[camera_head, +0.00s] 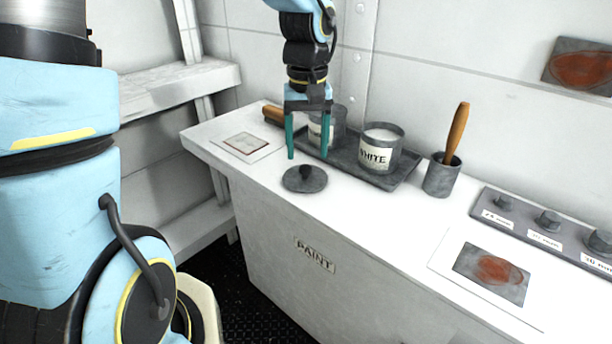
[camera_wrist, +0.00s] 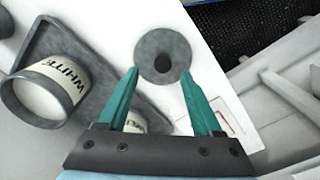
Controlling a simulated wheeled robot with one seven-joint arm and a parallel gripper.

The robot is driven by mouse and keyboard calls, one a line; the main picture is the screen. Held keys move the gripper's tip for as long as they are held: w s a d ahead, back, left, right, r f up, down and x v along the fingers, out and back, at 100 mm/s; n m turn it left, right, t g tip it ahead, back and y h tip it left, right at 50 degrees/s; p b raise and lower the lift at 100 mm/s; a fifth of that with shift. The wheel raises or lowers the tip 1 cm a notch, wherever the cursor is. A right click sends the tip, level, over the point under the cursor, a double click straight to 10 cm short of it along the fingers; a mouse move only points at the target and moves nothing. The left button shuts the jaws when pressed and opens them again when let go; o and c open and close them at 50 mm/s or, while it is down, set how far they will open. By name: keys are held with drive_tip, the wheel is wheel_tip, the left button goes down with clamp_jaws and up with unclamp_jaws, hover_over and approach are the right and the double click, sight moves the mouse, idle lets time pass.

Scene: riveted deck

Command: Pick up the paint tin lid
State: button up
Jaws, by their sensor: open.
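The paint tin lid (camera_head: 304,180) is a round dark grey disc with a black knob in its middle. It lies flat on the white bench top, in front of the tray. In the wrist view the lid (camera_wrist: 162,56) is just beyond the fingertips, its knob roughly centred between them. My gripper (camera_head: 308,156) points down with its two teal fingers apart and empty. It is above the lid and looks clear of it. Both fingers also show in the wrist view (camera_wrist: 159,72). Nothing hides the lid's knob in the wrist view.
Behind the lid, a grey tray (camera_head: 391,183) holds a tin marked WHITE (camera_head: 377,158) and another tin (camera_head: 316,132) partly behind my gripper. A cup (camera_head: 440,178) with a wooden-handled tool stands right. A knobbed rack (camera_head: 540,221) and sample cards (camera_head: 246,145) lie on the bench.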

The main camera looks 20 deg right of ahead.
sight(305, 167)
drive_tip(key=f, duration=0.4)
drive_tip(key=shift+s+a+f+p, duration=0.1)
drive_tip(key=shift+a+f+p, duration=0.1)
drive_tip(key=shift+p, duration=0.15)
drive_tip(key=shift+c, duration=0.2)
clamp_jaws()
